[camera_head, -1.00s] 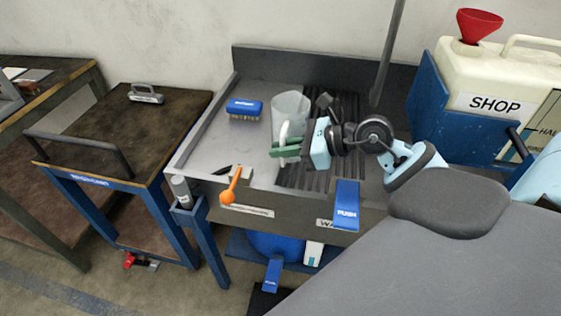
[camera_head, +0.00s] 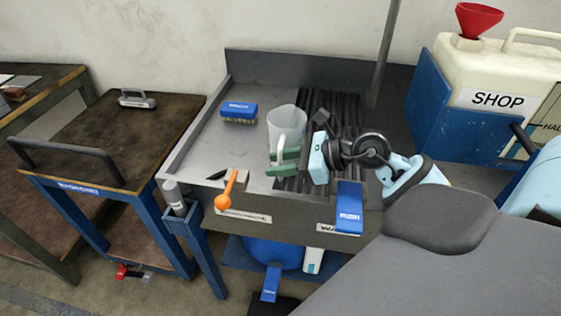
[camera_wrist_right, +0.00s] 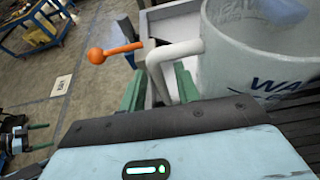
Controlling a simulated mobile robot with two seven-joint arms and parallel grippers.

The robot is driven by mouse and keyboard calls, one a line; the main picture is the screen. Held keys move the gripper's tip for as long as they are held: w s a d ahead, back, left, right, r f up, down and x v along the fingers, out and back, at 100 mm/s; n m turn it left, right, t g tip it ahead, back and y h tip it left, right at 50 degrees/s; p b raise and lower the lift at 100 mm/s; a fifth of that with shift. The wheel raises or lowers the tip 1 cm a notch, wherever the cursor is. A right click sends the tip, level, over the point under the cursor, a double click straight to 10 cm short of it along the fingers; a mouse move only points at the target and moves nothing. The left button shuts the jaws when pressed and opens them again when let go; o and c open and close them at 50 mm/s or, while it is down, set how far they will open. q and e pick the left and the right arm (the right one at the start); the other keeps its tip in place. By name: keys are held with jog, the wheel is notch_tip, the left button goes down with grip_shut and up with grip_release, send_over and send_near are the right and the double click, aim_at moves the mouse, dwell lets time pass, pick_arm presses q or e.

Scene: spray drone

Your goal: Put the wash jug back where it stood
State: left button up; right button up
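The wash jug (camera_head: 288,122) is a clear, upright jug with a white handle, over the left edge of the dark ribbed mat (camera_head: 331,108) on the grey bench. I cannot tell if its base touches down. My right gripper (camera_head: 283,163) has its green fingers closed on either side of the handle. The wrist view shows the handle (camera_wrist_right: 160,68) between the fingers, with the jug (camera_wrist_right: 262,52) at right, its lettering partly visible. My left gripper (camera_wrist_right: 40,137) appears small at the left edge of the wrist view, its green fingers apart and empty.
A blue brush (camera_head: 239,111) lies left of the jug. An orange-knobbed lever (camera_head: 226,192) and a blue PUSH plate (camera_head: 349,208) are at the bench's front. A white SHOP tank (camera_head: 497,80) with a red funnel stands right.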

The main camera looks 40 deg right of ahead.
jog(key=shift+r, duration=0.3)
jog(key=b+v, duration=0.1)
jog(key=v, duration=1)
jog(key=shift+s+d, duration=0.25)
jog(key=shift+s, duration=0.1)
